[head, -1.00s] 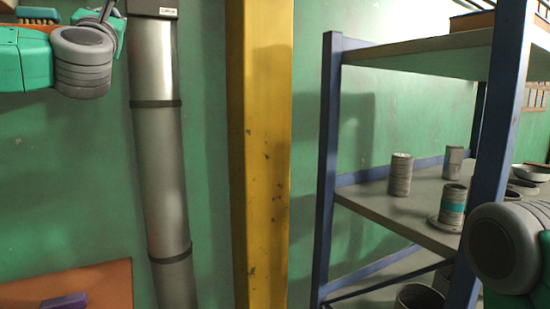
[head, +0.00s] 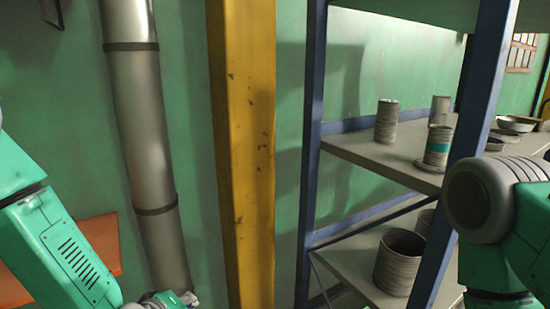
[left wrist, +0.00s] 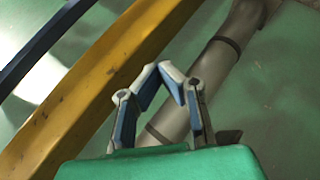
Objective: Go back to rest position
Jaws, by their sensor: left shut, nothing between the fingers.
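My left arm comes in at the lower left of the head view, green with a slotted cover. Part of my left gripper (head: 170,300) shows at the bottom edge, in front of the foot of the grey pipe, mostly cut off. In the left wrist view my left gripper (left wrist: 160,70) has its two blue-padded fingers together at the tips, with nothing between them. My right arm shows at the right edge of the head view as a grey joint and green links. Its gripper is out of view.
A metal pipe (head: 137,110) and a yellow column (head: 245,150) stand by the green wall. A blue-framed shelf (head: 375,163) at right holds several cans and bowls. An orange board (head: 102,245) shows at lower left, partly behind my left arm.

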